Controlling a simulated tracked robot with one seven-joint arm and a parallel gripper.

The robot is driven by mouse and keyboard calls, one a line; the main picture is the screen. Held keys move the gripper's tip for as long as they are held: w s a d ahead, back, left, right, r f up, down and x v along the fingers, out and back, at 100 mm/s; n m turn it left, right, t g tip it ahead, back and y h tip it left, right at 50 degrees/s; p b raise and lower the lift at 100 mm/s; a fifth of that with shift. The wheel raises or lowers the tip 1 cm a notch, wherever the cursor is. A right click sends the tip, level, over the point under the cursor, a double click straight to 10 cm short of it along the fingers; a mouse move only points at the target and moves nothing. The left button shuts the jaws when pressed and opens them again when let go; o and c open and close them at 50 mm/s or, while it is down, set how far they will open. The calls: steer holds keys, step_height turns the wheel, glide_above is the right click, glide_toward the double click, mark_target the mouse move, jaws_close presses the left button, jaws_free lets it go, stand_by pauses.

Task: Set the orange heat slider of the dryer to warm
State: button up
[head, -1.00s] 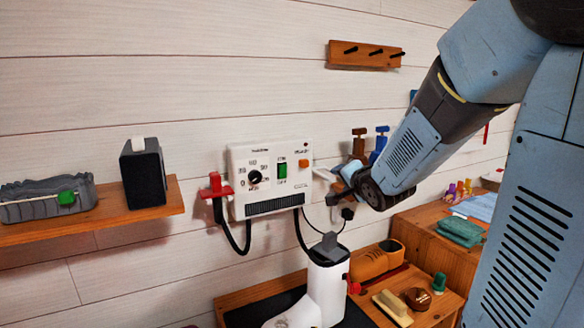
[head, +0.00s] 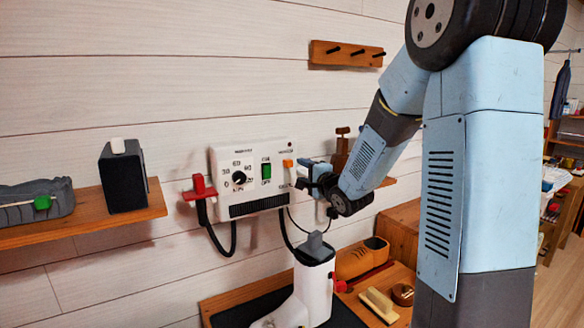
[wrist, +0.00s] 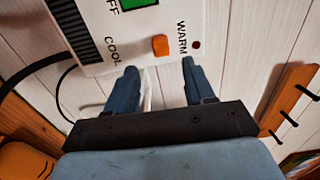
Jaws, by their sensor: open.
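The white dryer box (head: 222,160) hangs on the plank wall, with a dial and a green switch. Its orange heat slider (head: 288,163) is on the right part of the front. In the wrist view the orange slider (wrist: 160,45) sits between the printed words COOL and WARM, nearer to WARM. My gripper (head: 304,175) is beside the right edge of the box. In the wrist view my gripper (wrist: 158,68) is open, its two blue fingers pointing at the slider, which lies just beyond the tips. No contact shows.
A red clamp (head: 199,187) with a black hose is left of the box. A white boot (head: 313,290) stands below it. A shelf (head: 85,228) holds a black block (head: 124,178). A peg rail (head: 347,53) hangs above. Brown hooks are behind my arm.

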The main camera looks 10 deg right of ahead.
mark_target(290, 165)
steer(key=x, duration=0.7)
steer(key=shift+w+f, duration=0.1)
steer(key=shift+c, duration=0.4)
jaws_close()
